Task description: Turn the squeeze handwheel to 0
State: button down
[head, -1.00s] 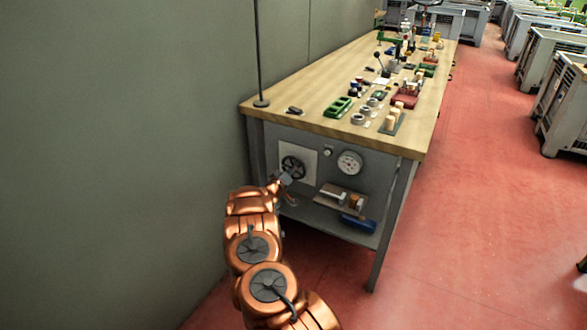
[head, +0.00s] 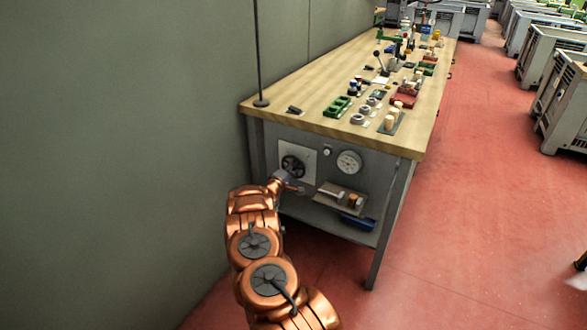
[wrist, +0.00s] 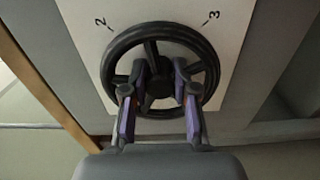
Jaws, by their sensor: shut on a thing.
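The squeeze handwheel (head: 293,165) is a black spoked wheel on a pale square plate (head: 308,178) on the end panel of the workbench. In the wrist view the handwheel (wrist: 121,45) fills the upper middle, with the numbers 2 and 3 on the plate (wrist: 160,12) above its rim. My gripper (head: 287,177) is at the wheel's lower edge in the head view. In the wrist view my gripper (wrist: 160,80) has its fingers on both sides of the wheel's middle, shut on it. The fingers hide part of the hub and spokes. No 0 mark is visible.
A round white gauge (head: 349,162) and a small knob (head: 327,152) sit right of the wheel. A small shelf (head: 341,199) juts out below the gauge, with a blue item (head: 353,222) beneath. The bench top (head: 300,112) carries many small things. A grey wall (head: 150,130) stands close on the left.

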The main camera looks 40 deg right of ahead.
dwell(0.4)
jog(key=c, duration=1.2)
grip_release()
jog(key=shift+a, duration=0.1)
jog(key=v, duration=1.1)
jog(key=shift+s+a, duration=0.1)
jog(key=shift+a, duration=0.3)
